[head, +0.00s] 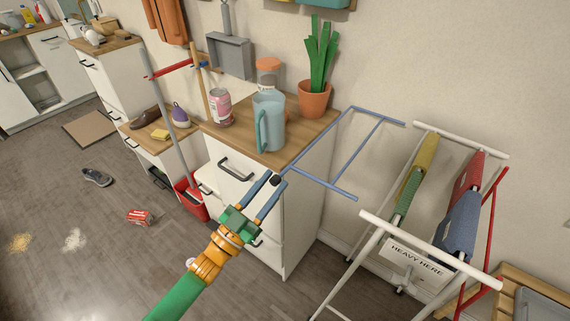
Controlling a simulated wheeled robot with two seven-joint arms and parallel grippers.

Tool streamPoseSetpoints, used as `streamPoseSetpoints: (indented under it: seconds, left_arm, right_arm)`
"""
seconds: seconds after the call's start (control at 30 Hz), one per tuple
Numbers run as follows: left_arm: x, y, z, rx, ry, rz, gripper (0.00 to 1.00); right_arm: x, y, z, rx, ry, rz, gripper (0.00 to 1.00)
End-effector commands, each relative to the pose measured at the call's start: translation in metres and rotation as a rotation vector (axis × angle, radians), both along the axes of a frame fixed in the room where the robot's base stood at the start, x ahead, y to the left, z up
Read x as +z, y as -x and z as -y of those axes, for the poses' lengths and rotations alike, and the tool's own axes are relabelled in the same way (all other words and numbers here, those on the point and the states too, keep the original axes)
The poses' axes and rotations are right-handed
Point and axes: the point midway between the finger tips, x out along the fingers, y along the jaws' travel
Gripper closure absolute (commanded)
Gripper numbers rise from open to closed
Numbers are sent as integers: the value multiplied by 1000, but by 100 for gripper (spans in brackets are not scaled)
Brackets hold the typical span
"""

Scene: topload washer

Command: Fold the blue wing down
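The blue wing (317,139) is a thin frame of blue bars. It sticks out to the left of the white drying rack (399,232), over the wooden cabinet top's right edge. A small black knob (275,180) shows by its near left corner. My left gripper (275,178) has a green body and two blue fingers. The fingers are apart, with the knob between their tips. I cannot tell whether they touch it. My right gripper is out of view.
A blue pitcher (268,122), a pink can (220,107) and a potted plant (314,98) stand on the cabinet (237,149). A red frame (488,228) and hanging cloths are on the rack's right side. The floor at left holds a shoe (97,177) and a red box (140,217).

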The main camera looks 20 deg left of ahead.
Motion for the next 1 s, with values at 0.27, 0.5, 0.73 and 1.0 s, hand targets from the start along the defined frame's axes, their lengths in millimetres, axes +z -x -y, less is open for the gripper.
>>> streamPoseSetpoints:
  seconds: [0.27,0.5,0.73,1.0]
  left_arm:
    - [16,-34,15,1,-1,-1,61]
    - [17,-40,18,0,-1,-2,61]
    - [17,-40,18,0,-1,-2,88]
    - [17,-39,18,1,-2,-1,100]
  right_arm:
    - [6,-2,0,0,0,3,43]
    - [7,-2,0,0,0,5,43]
    - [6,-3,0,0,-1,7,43]
    - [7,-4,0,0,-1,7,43]
